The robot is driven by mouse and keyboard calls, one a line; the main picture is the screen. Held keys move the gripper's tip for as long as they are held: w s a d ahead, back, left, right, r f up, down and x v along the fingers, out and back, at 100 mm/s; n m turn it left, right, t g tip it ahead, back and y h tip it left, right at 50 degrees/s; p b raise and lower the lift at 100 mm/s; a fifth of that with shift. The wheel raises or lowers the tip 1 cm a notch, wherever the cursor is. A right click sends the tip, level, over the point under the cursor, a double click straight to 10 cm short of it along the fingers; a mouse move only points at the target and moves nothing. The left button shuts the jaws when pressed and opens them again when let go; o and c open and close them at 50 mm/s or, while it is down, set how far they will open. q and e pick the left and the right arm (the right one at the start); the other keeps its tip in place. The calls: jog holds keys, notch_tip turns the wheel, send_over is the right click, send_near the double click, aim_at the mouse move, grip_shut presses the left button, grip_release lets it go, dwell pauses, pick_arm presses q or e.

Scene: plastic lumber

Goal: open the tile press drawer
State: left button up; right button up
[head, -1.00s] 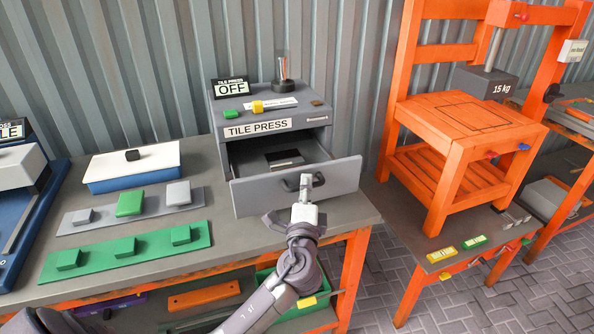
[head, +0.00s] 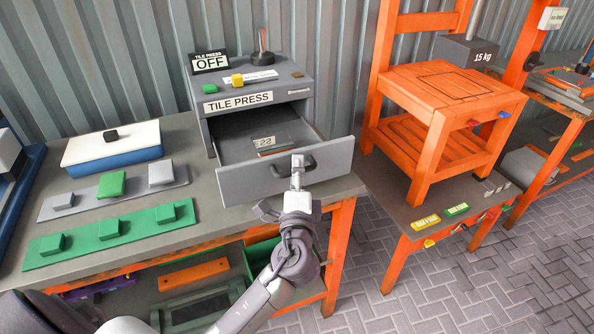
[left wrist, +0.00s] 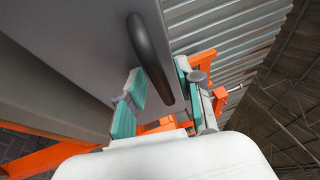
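The grey tile press (head: 207,134) stands on the workbench, with its label on the front. Its drawer (head: 240,188) is pulled well out, showing the inside with a plate marked 22 (head: 264,141). The dark curved drawer handle (head: 309,164) is on the drawer front and also shows in the left wrist view (left wrist: 150,55). My right gripper is not in view.
Green and grey blocks on strips (head: 110,248) and a white-topped blue box (head: 110,150) lie left on the bench. An OFF sign (head: 209,62) stands on the press. An orange stand (head: 440,100) is at the right. Paved floor (head: 370,270) is free in front.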

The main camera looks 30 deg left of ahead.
pick_arm(q)
jog(key=shift+s+d, duration=0.1)
jog(key=shift+s, duration=0.05)
jog(key=v, duration=1.1)
jog(key=shift+s, duration=0.3)
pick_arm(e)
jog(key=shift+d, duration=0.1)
pick_arm(q)
jog(key=shift+d+f, duration=0.1)
jog(key=shift+f, duration=0.05)
